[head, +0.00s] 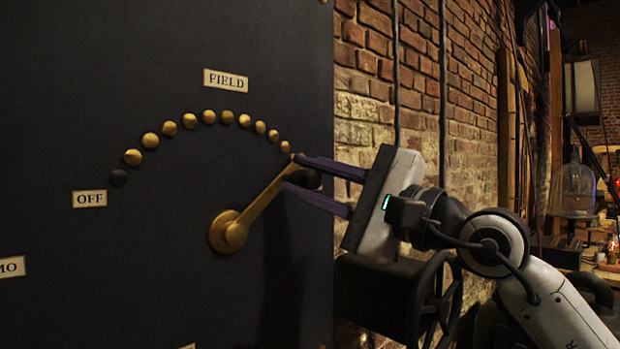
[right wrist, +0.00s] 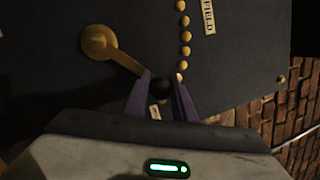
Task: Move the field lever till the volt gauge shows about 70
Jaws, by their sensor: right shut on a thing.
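The brass field lever (head: 258,205) is mounted on a dark upright panel below the "FIELD" label (head: 226,80). It points up and right from its round pivot, its tip near the right end of an arc of brass studs (head: 208,117). My right gripper (head: 297,172) is shut on the lever's dark knob, one purple finger above and one below. In the right wrist view the black knob (right wrist: 160,89) sits between the fingers, and the lever's arm (right wrist: 125,61) runs up left to its pivot. The volt gauge is not in view. My left gripper is not in view.
A dark stud and an "OFF" label (head: 90,199) mark the arc's left end. A brick wall (head: 430,100) stands right of the panel's edge. A black spoked wheel (head: 437,300) is below my right gripper. A glass jar (head: 573,188) stands far right.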

